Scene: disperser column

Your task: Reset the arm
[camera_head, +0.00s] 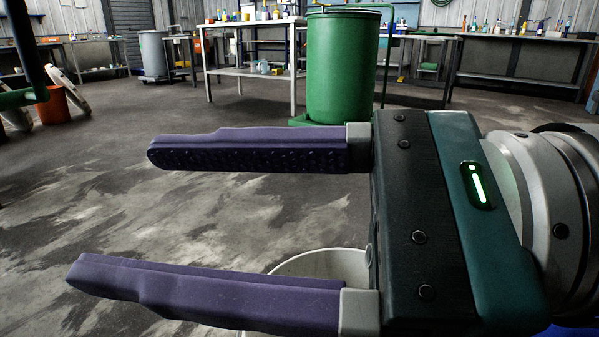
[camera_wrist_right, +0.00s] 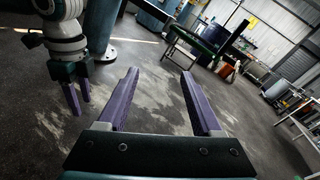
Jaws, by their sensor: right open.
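My right gripper (camera_head: 112,212) reaches in from the right of the head view. The same open, empty fingers show in the right wrist view (camera_wrist_right: 160,73). Another gripper with short-looking purple fingers (camera_wrist_right: 76,97), which appears to be my left one, hangs down at the left of the right wrist view. Its fingers look close together, and I cannot tell whether they are shut. It does not show in the head view.
A pale round container (camera_head: 322,262) stands partly hidden behind my right gripper. A green barrel (camera_head: 342,70) stands farther back, near a metal table (camera_head: 250,73). An orange bucket (camera_head: 55,106) is at the left. The concrete floor (camera_head: 80,210) at left is clear.

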